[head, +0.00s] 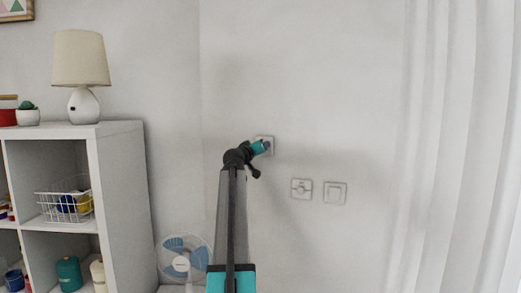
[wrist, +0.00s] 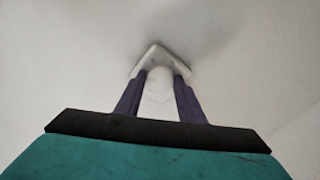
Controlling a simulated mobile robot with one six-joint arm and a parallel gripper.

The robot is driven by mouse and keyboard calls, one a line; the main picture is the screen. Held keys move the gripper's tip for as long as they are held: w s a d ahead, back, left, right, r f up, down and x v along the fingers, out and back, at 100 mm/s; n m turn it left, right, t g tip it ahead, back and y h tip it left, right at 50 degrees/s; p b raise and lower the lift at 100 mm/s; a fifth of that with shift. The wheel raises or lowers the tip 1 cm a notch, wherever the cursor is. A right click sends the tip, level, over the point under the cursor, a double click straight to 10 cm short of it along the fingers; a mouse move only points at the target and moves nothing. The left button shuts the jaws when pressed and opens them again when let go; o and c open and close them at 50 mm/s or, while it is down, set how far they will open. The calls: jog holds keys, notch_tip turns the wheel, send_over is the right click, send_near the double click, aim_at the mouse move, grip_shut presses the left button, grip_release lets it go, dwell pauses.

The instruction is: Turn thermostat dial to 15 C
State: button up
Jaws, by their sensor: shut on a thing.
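A small white wall plate with a round dial, taken as the thermostat (head: 271,140), is on the grey wall and partly hidden by my gripper (head: 265,147). In the wrist view, the plate (wrist: 157,54) shows beyond my fingers, one corner pointing up. The white dial (wrist: 160,88) lies between the two dark fingers of my gripper (wrist: 161,78), which are shut on its sides. No scale or number on the dial can be read, so its setting cannot be told.
Two more wall plates, one with a round middle (head: 301,188) and one square switch (head: 335,193), sit lower right. A white shelf (head: 120,180) with a lamp (head: 82,65) and a fan (head: 183,256) stand left. A curtain (head: 460,150) hangs right.

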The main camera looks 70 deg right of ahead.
jog(key=o, duration=1)
jog(key=shift+o, duration=0.2)
jog(key=a+b, duration=0.2)
jog(key=a, duration=1.1)
jog(key=shift+a+b, duration=0.3)
jog(key=shift+a, duration=0.1)
jog(key=shift+w, duration=0.15)
